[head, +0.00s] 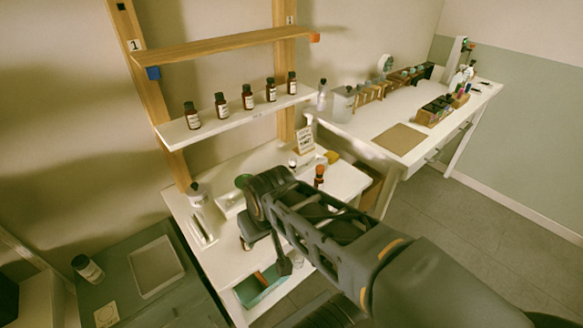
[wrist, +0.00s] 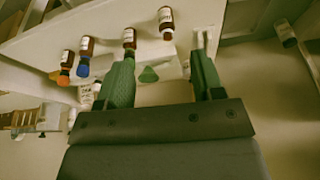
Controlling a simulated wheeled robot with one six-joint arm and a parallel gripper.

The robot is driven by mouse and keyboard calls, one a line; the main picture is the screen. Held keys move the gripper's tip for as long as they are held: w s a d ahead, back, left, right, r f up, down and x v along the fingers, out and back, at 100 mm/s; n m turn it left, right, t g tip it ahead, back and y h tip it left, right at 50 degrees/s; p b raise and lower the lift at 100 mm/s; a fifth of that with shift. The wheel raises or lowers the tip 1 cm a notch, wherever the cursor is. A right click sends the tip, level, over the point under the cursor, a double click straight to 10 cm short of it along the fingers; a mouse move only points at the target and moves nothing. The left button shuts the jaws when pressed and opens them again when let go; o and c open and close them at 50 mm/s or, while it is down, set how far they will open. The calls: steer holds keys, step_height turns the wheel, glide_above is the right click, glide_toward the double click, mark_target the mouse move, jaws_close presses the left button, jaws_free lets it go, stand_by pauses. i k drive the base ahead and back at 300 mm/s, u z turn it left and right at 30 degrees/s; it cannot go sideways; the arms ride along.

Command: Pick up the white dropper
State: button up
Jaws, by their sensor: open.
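My gripper (wrist: 163,62) is open, its two green-grey fingers apart in the wrist view. In the head view my gripper (head: 266,248) hangs over the white desk (head: 232,262), partly hidden by my arm. I cannot pick out the white dropper with certainty. In the wrist view a slim pale piece (wrist: 206,40) shows beyond the right finger; I cannot tell what it is. A green cone-shaped piece (wrist: 148,75) shows between the fingers. Nothing is visibly gripped.
Several brown bottles (head: 248,98) stand on the white shelf above the desk. An orange-topped bottle (head: 319,176), a small sign (head: 305,139) and a white tray (head: 203,229) are on the desk. A teal bin (head: 262,288) is below. A second table (head: 355,128) stands right.

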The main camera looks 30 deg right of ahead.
mark_target(293, 160)
steer(key=k, duration=1.15)
steer(key=z, duration=0.7)
steer(key=i, duration=1.7)
steer(key=u, duration=0.7)
